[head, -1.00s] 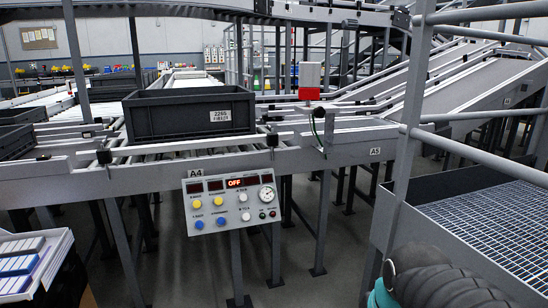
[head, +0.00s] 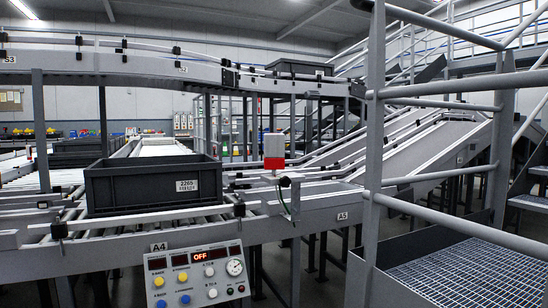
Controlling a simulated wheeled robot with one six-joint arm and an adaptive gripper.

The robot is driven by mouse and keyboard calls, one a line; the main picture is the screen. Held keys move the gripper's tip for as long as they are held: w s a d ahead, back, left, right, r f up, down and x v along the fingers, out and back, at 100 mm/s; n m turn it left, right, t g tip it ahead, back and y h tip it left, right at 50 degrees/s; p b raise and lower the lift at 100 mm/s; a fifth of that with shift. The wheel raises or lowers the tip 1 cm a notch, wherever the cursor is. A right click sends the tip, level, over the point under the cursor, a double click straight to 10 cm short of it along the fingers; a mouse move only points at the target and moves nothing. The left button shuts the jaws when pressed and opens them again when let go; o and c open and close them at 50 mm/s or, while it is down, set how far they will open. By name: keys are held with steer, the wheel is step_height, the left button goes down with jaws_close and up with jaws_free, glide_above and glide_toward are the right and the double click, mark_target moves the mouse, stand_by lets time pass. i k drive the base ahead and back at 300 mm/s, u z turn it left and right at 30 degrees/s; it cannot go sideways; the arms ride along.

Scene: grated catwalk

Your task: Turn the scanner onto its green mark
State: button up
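A box-shaped device with a pale grey upper part and a red lower part, which looks like the scanner (head: 274,151), stands on a bracket at the near side of the conveyor, right of the grey tote. A thin green cable hangs below it. I cannot make out a green mark near it. My gripper is not in view.
A grey tote (head: 140,188) labelled 2265 sits on the rollers. The control panel (head: 197,274) at the lower front reads OFF. A grey railing post (head: 374,150) with rails stands at right, beside a grated platform (head: 462,270). An upper conveyor (head: 130,68) crosses behind.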

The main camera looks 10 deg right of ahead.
mark_target(274, 143)
steer(key=u, duration=0.55)
steer(key=k, duration=0.65)
steer(key=u, duration=0.85)
steer(key=i, duration=0.95)
steer(key=z, duration=0.4)
steer(key=i, duration=0.85)
steer(key=z, duration=0.8)
